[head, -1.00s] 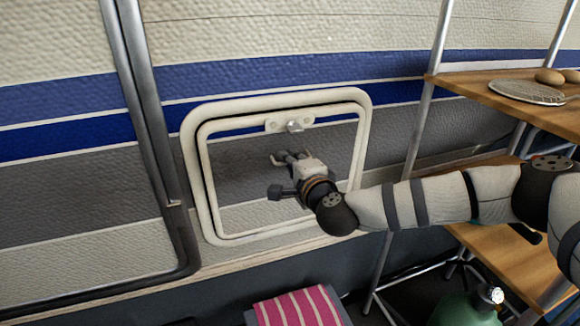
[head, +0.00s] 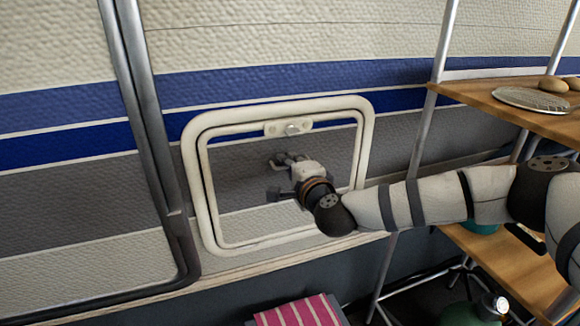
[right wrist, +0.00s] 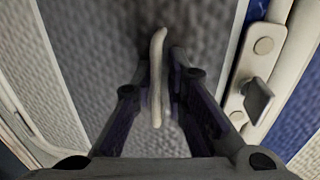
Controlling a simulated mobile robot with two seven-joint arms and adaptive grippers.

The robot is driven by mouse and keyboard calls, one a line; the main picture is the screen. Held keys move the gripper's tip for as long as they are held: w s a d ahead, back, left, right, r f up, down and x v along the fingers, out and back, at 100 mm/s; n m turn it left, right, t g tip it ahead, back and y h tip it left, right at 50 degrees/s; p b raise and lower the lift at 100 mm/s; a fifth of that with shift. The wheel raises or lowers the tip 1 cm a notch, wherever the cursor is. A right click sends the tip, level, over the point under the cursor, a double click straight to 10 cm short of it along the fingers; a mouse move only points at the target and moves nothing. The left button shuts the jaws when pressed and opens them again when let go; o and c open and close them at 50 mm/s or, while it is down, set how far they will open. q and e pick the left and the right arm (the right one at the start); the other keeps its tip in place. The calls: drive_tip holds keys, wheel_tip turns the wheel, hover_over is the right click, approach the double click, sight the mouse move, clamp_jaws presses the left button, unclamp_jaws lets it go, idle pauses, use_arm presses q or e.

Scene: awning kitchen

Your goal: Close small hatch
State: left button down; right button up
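The small hatch (head: 245,172) is a panel in the side wall, striped grey, blue and cream, inside a rounded cream frame (head: 367,145). It looks flush or nearly flush; a small gap cannot be ruled out. A metal latch (head: 292,129) sits on a cream plate at the top; it also shows in the right wrist view (right wrist: 257,98). My right gripper (head: 283,159) is in front of the panel, below the latch. In the right wrist view its fingers (right wrist: 162,70) are close together, with a pale strip between them. I cannot tell whether it is held. My left gripper is not in view.
A metal post (head: 150,130) runs down the wall left of the hatch. Wooden shelves (head: 480,92) on metal poles stand at the right, with eggs and a plate on top. A pink striped cloth (head: 297,312) lies below the hatch. A green bottle stands at lower right.

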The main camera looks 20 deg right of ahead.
drive_tip(key=shift+s, duration=0.1)
drive_tip(key=s+r, duration=0.1)
drive_tip(key=s, duration=1)
drive_tip(key=shift+s+d+r, duration=0.2)
drive_tip(key=shift+s+r, duration=0.15)
drive_tip(key=shift+r, duration=0.05)
